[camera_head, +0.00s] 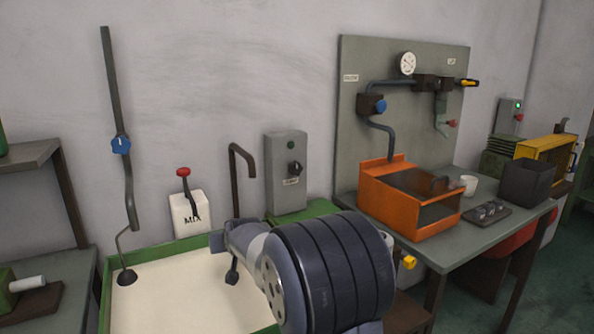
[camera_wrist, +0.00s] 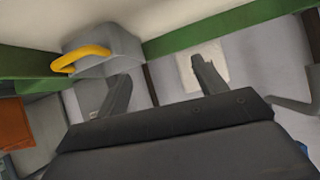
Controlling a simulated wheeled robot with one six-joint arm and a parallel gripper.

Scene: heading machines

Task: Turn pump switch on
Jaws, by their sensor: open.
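The pump switch is a grey box (camera_head: 286,200) on the wall, with a black rotary knob (camera_head: 294,168), a small label (camera_head: 291,181) below it that is hard to read, and a dark green lamp (camera_head: 290,145) above. The knob's exact setting is too small to tell. My arm stands in front of and below the box in the head view, so my gripper's fingers are not clear there. In the wrist view my gripper (camera_wrist: 164,84) is open and empty, its two dark fingers spread apart. Neither finger visibly touches the switch.
A green-rimmed basin (camera_head: 180,295) of pale liquid lies below the switch, with a bent pipe (camera_head: 238,175) beside the box. A white MIX box (camera_head: 190,212) with a red-knobbed lever stands left. An orange machine (camera_head: 408,205) sits on the right table. A yellow handle (camera_wrist: 82,57) shows in the wrist view.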

